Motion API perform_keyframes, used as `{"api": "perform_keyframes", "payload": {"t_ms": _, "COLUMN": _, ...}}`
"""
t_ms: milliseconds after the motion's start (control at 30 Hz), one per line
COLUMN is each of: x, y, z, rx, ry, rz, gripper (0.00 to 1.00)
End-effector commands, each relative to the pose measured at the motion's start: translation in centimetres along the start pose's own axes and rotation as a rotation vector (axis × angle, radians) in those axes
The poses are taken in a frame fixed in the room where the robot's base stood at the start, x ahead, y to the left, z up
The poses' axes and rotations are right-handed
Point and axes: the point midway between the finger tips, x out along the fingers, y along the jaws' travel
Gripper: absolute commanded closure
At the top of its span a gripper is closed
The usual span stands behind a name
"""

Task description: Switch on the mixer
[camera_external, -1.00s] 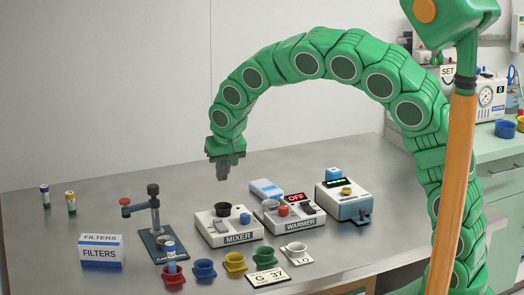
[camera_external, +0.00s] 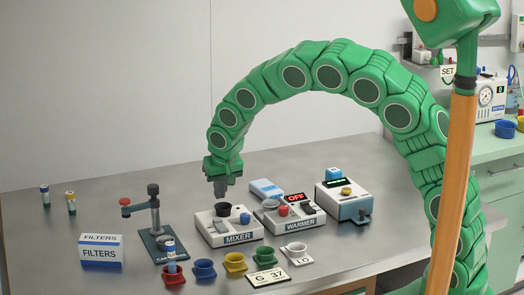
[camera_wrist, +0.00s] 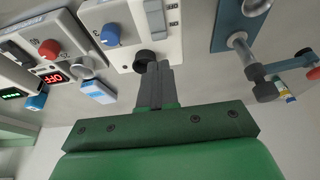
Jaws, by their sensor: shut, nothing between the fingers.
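The mixer (camera_external: 240,230) is a white box with a dark label at its front, on the steel bench in the external view. It has a round black part at the back, a blue knob at the right and a grey switch at the left front. In the wrist view the mixer (camera_wrist: 128,18) shows the blue knob (camera_wrist: 110,34), the grey switch (camera_wrist: 155,18) and the black part (camera_wrist: 145,57). My gripper (camera_external: 220,191) is shut and empty, pointing down just above the back of the mixer. Its fingertips (camera_wrist: 154,66) overlap the black part in the wrist view; contact cannot be told.
The warmer (camera_external: 298,221), its display reading OFF, stands right of the mixer. A capping stand (camera_external: 155,215) is at the left. Coloured cups, including a yellow one (camera_external: 235,262), and a card (camera_external: 267,278) lie in front.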

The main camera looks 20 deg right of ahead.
Motion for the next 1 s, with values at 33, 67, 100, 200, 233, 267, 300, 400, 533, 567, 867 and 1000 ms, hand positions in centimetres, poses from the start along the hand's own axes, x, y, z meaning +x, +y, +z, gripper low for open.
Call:
{"api": "perform_keyframes", "payload": {"t_ms": 33, "x": 0.9, "y": 0.1, "z": 0.1, "rx": 0.0, "ry": -0.004, "rz": 0.002, "gripper": 1.0}}
{"api": "perform_keyframes", "payload": {"t_ms": 67, "x": 1.4, "y": 0.1, "z": 0.1, "rx": 0.0, "ry": -0.005, "rz": 0.002, "gripper": 1.0}}
{"api": "perform_keyframes", "payload": {"t_ms": 100, "x": 1.9, "y": 0.1, "z": 0.1, "rx": 0.001, "ry": -0.005, "rz": 0.003, "gripper": 1.0}}
{"api": "perform_keyframes", "payload": {"t_ms": 200, "x": 3.2, "y": 0.1, "z": 0.1, "rx": 0.001, "ry": -0.004, "rz": 0.002, "gripper": 1.0}}
{"api": "perform_keyframes", "payload": {"t_ms": 233, "x": 3.6, "y": 0.1, "z": 0.1, "rx": 0.001, "ry": -0.003, "rz": 0.002, "gripper": 1.0}}
{"api": "perform_keyframes", "payload": {"t_ms": 267, "x": 4.1, "y": 0.0, "z": 0.2, "rx": 0.0, "ry": -0.003, "rz": 0.002, "gripper": 1.0}}
{"api": "perform_keyframes", "payload": {"t_ms": 300, "x": 4.8, "y": 0.0, "z": 0.3, "rx": 0.0, "ry": -0.002, "rz": 0.001, "gripper": 1.0}}
{"api": "perform_keyframes", "payload": {"t_ms": 400, "x": 6.2, "y": 0.1, "z": 0.7, "rx": -0.001, "ry": -0.003, "rz": 0.002, "gripper": 1.0}}
{"api": "perform_keyframes", "payload": {"t_ms": 533, "x": 7.2, "y": 0.1, "z": 0.9, "rx": 0.0, "ry": -0.004, "rz": 0.002, "gripper": 1.0}}
{"api": "perform_keyframes", "payload": {"t_ms": 567, "x": 7.3, "y": 0.1, "z": 0.9, "rx": 0.0, "ry": -0.003, "rz": 0.002, "gripper": 1.0}}
{"api": "perform_keyframes", "payload": {"t_ms": 867, "x": 7.5, "y": 0.0, "z": 0.8, "rx": 0.001, "ry": -0.001, "rz": 0.001, "gripper": 1.0}}
{"api": "perform_keyframes", "payload": {"t_ms": 1000, "x": 7.5, "y": 0.0, "z": 0.8, "rx": 0.001, "ry": -0.01, "rz": 0.0, "gripper": 1.0}}
